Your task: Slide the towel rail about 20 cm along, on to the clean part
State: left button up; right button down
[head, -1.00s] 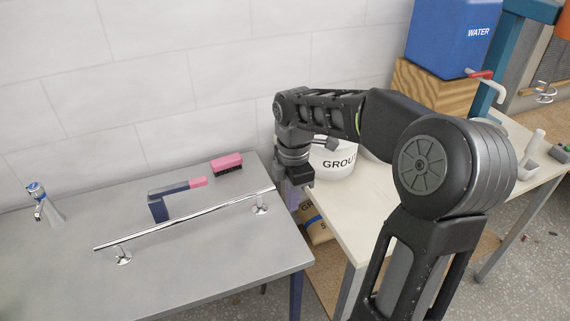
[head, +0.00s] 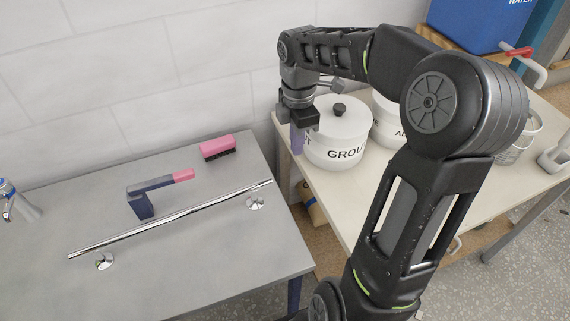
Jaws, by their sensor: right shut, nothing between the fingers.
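The towel rail (head: 170,221) is a long chrome bar on two round feet. It lies at a slant on the grey metal worktop (head: 250,262). My right gripper (head: 297,150) points down past the rail's right end, over the gap beside the worktop's right edge. Its purplish fingers are shut with nothing between them, and it is apart from the rail. My left gripper is out of view. I cannot make out which part of the worktop is clean.
A navy bracket with a pink end (head: 158,185) stands just behind the rail. A pink brush (head: 217,147) lies near the wall. A tap (head: 20,203) is at the left. A white grout tub (head: 336,135) stands on the cream table (head: 350,190), close to my right gripper.

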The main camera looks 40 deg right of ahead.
aim_at(201, 203)
jog(key=a+f, duration=0.1)
jog(key=f, duration=0.2)
jog(key=a+f+p, duration=0.1)
jog(key=f, duration=0.2)
jog(key=w+a+f, duration=0.1)
jog(key=f, duration=0.2)
jog(key=shift+a+f+p, duration=0.3)
jog(key=shift+a+f, duration=0.1)
jog(key=w+a+b, duration=0.1)
jog(key=w+a, duration=0.1)
jog(key=a, duration=0.4)
jog(key=w+a+b, duration=0.1)
jog(key=w+a, duration=0.1)
jog(key=a, duration=0.5)
jog(key=w+a+b, duration=0.1)
jog(key=w+a, duration=0.1)
jog(key=a, duration=0.4)
jog(key=shift+w+a+b, duration=0.15)
jog(key=shift+a+b, duration=0.2)
jog(key=shift+a, duration=0.05)
jog(key=shift+d, duration=0.1)
